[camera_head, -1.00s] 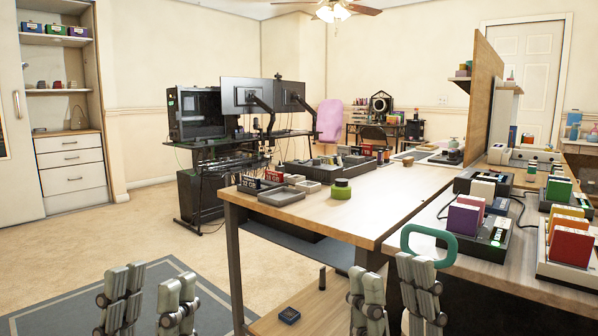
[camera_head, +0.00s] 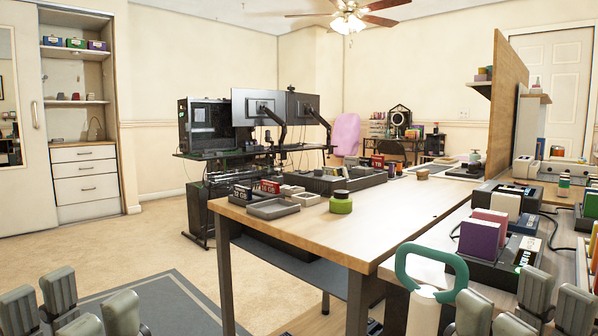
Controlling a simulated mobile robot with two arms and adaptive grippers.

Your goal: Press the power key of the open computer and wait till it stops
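A black computer tower with a see-through side panel (camera_head: 207,126) stands at the left end of a far desk (camera_head: 184,155). Two dark monitors (camera_head: 250,106) stand beside it with their backs to me. A second dark tower (camera_head: 196,215) stands on the floor under that desk. I cannot make out a power key. My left gripper (camera_head: 72,302) is low at the bottom left, open and empty. My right gripper (camera_head: 525,303) is low at the bottom right, open and empty. Both are far from the computer.
A wooden workbench (camera_head: 395,215) with trays and a green-yellow jar (camera_head: 341,202) stands between me and the desk. A teal looped handle (camera_head: 431,265) rises near my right gripper. A shelf unit (camera_head: 82,185) is at the left. Beige carpet (camera_head: 160,235) is clear there.

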